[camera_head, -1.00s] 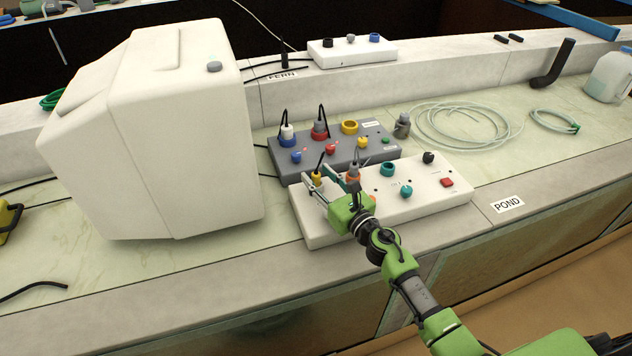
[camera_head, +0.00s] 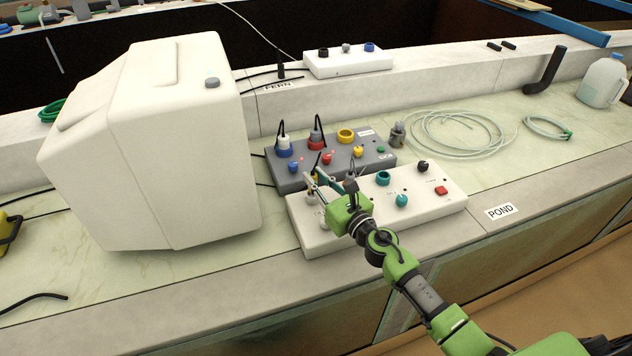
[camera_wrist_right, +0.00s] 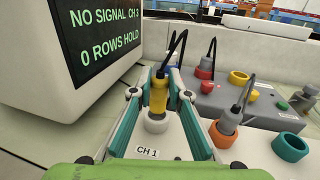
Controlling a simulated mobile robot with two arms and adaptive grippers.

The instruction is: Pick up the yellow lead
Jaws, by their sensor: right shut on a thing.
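The yellow lead (camera_wrist_right: 158,95) has a yellow plug with a black cable curving up from it. My right gripper (camera_wrist_right: 160,96) is shut on this plug, one finger on each side. The plug stands upright over the pale socket ring marked CH 1 (camera_wrist_right: 156,123); I cannot tell whether its tip is clear of the ring. In the head view the plug (camera_head: 313,186) shows partly behind the fingers of my right gripper (camera_head: 315,178), at the left end of the white box (camera_head: 436,203). My left gripper is not in view.
A grey-plugged lead (camera_wrist_right: 229,120) stands at an orange ring just right of my gripper. A grey box (camera_head: 340,170) with blue, red and yellow sockets is behind. A large white monitor (camera_head: 150,150) stands close on the left, reading "NO SIGNAL CH 3". Coiled tubing (camera_head: 455,134) lies right.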

